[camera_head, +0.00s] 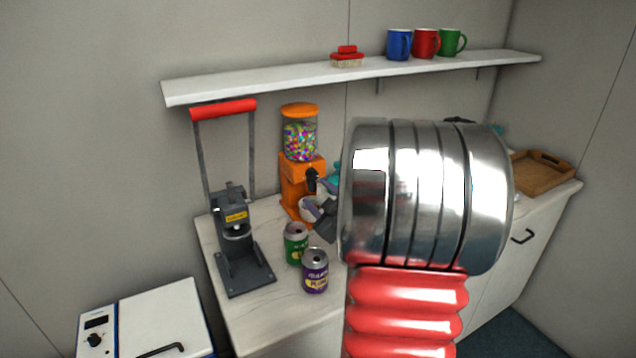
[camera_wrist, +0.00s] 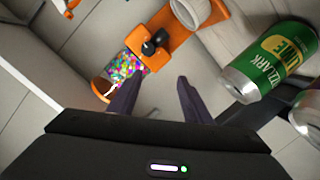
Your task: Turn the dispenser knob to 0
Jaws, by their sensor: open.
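The orange candy dispenser (camera_head: 291,184) stands on the counter, its clear globe full of coloured candy. Its black knob (camera_head: 312,178) sits on the front; no number on it is readable. In the wrist view the dispenser (camera_wrist: 165,22) lies across the top and the black knob (camera_wrist: 152,44) shows just beyond my fingertips. My gripper (camera_wrist: 157,88) is open and empty, its two dark fingers apart and pointing at the knob, apparently not touching it. In the head view my gripper (camera_head: 321,212) is partly hidden by my arm and is in front of the dispenser's lower part.
A green can (camera_head: 296,245) and a purple can (camera_head: 315,272) stand close to my gripper. A grey press (camera_head: 240,245) with a red handle is at the left. A white cup (camera_wrist: 192,10) sits at the dispenser. A shelf (camera_head: 290,80) with mugs hangs above.

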